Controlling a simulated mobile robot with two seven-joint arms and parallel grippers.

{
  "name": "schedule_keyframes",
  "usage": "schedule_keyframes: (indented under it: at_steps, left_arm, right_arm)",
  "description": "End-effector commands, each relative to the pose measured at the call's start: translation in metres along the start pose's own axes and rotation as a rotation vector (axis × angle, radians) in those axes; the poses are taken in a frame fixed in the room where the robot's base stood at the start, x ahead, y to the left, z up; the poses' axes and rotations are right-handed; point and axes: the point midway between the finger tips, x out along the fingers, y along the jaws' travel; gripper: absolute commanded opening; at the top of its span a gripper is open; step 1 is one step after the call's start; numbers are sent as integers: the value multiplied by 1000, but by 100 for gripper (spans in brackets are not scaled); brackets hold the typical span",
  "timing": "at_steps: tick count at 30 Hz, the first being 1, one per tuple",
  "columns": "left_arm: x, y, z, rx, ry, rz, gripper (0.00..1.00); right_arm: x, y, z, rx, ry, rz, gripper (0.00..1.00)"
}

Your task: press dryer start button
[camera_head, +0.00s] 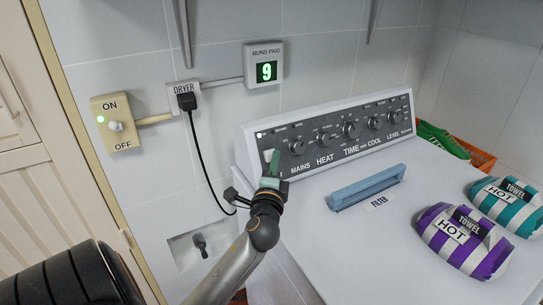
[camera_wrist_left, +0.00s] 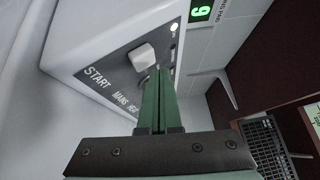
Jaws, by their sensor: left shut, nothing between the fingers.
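The dryer (camera_head: 420,170) has a slanted dark control panel with several knobs and labels. The start button is a white square key (camera_wrist_left: 139,57) above the word START in the left wrist view. In the head view the button (camera_head: 268,154) is partly covered by my gripper. My left gripper (camera_head: 273,160) is shut and empty, its green fingers pointing at the panel's left end. In the left wrist view its fingertips (camera_wrist_left: 158,78) lie just beside the button's lower right. I cannot tell whether they touch the panel. My right gripper is not in view.
A blue filter handle (camera_head: 367,187) stands up from the dryer top. Two striped towel rolls, purple (camera_head: 465,240) and teal (camera_head: 507,205), lie at the right. The wall has an ON/OFF switch (camera_head: 116,125) with a green light, a dryer plug (camera_head: 187,101) and a display (camera_head: 264,70) reading 9.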

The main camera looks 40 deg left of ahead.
Motion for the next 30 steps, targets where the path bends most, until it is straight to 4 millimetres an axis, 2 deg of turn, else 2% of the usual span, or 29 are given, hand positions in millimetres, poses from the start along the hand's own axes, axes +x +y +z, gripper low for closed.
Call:
schedule_keyframes:
  at_steps: [30]
  left_arm:
    - [6,4,4,0,0,0,0]
  right_arm:
    - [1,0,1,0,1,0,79]
